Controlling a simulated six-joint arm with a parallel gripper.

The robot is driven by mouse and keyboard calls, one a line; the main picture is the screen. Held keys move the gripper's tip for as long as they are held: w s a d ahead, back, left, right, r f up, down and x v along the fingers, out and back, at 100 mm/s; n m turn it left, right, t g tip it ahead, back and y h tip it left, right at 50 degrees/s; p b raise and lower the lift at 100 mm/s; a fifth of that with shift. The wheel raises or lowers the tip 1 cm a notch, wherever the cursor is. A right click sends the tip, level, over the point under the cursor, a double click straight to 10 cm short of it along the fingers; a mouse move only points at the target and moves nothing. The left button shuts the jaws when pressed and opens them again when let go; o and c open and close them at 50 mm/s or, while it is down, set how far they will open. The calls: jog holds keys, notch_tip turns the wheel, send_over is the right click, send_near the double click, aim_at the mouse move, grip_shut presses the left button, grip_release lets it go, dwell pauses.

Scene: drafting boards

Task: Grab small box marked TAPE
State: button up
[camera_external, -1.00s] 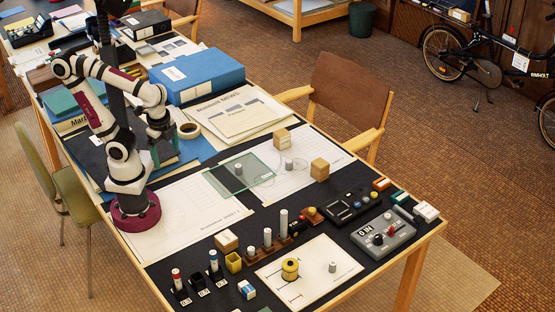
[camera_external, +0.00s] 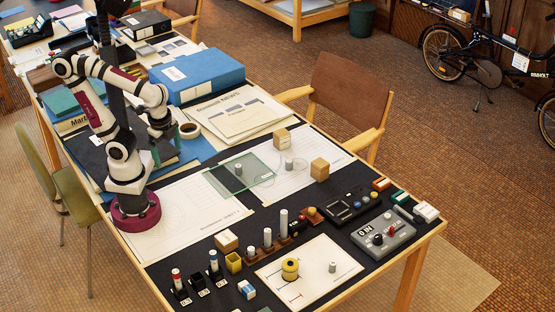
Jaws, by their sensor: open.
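Three small cardboard-coloured boxes are on the table. One with a pale label (camera_external: 282,138) stands at the back on the white sheet. A third with a light top (camera_external: 227,242) lies at the front left on the black mat. The lettering is too small to read, so I cannot tell which is marked TAPE. My gripper (camera_external: 163,147) is open and empty, high at the left above the books and blue papers, well apart from all three boxes.
Blue binders (camera_external: 197,76) and a tape roll (camera_external: 189,130) are behind. A peg rack (camera_external: 268,248), yellow spool (camera_external: 290,268) and grey switch box (camera_external: 384,232) crowd the front. The white sheet at left is clear.

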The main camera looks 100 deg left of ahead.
jog(key=w+a+m+t+y, duration=0.1)
jog(key=w+a+m+y, duration=0.4)
jog(key=w+a, duration=0.4)
jog(key=w+a+m+t+y, duration=0.1)
jog(key=w+a+m+y, duration=0.5)
jog(key=w, duration=0.6)
jog(key=m+t+h, duration=0.3)
jog(key=m+t, duration=0.4)
jog(key=m, duration=0.3)
send_near(317, 165)
jog(key=x, duration=0.6)
jog(key=shift+w, duration=0.2)
jog(key=x, duration=0.5)
jog(key=shift+a+f, duration=0.2)
jog(key=shift+a, duration=0.2)
grip_shut()
